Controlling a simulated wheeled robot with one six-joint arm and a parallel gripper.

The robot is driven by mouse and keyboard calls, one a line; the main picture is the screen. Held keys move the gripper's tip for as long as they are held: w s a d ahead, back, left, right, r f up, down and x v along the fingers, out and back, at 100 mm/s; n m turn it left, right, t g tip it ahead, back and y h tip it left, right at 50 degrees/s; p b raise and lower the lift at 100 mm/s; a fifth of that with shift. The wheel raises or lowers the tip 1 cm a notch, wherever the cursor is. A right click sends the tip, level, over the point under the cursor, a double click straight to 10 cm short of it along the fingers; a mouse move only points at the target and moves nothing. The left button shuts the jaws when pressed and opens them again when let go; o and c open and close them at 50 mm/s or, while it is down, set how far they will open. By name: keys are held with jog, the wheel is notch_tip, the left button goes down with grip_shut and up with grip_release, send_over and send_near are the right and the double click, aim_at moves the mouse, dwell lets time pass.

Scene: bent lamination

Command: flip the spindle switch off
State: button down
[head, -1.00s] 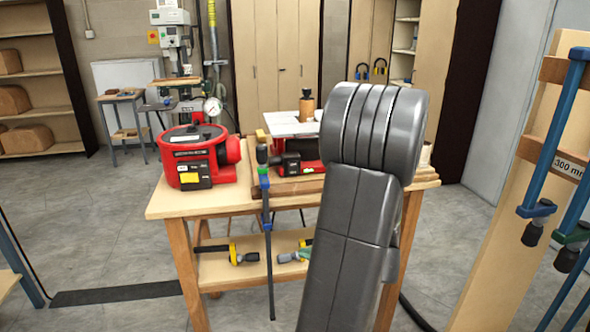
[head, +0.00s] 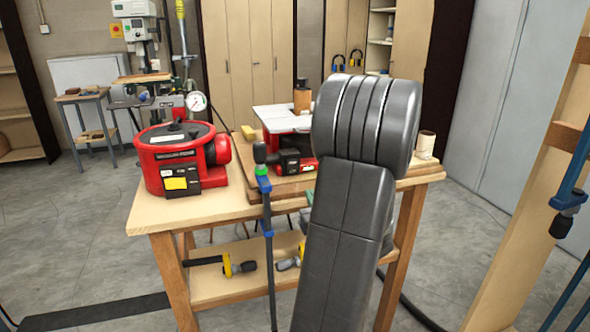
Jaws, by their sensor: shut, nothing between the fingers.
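A red machine with a pale flat table top and a brown upright cylinder on it, which looks like the spindle machine (head: 270,117), stands at the back of the wooden workbench. The switch position is too small to tell. My grey arm covers the right part of this machine. My gripper is not in view.
A red vacuum pump (head: 178,150) with a gauge stands at the left of the workbench (head: 150,216). An upright clamp (head: 266,200) rises before the bench's front edge. A wooden rack with blue clamps (head: 568,196) stands at right. Floor at left is mostly clear.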

aim_at(293, 163)
jog(key=p+x, duration=0.3)
jog(key=x, duration=1.1)
jog(key=shift+w+a+r+g+p, duration=0.15)
jog(key=shift+r+g+p, duration=0.2)
jog(key=shift+p, duration=0.5)
jog(key=shift+f, duration=0.2)
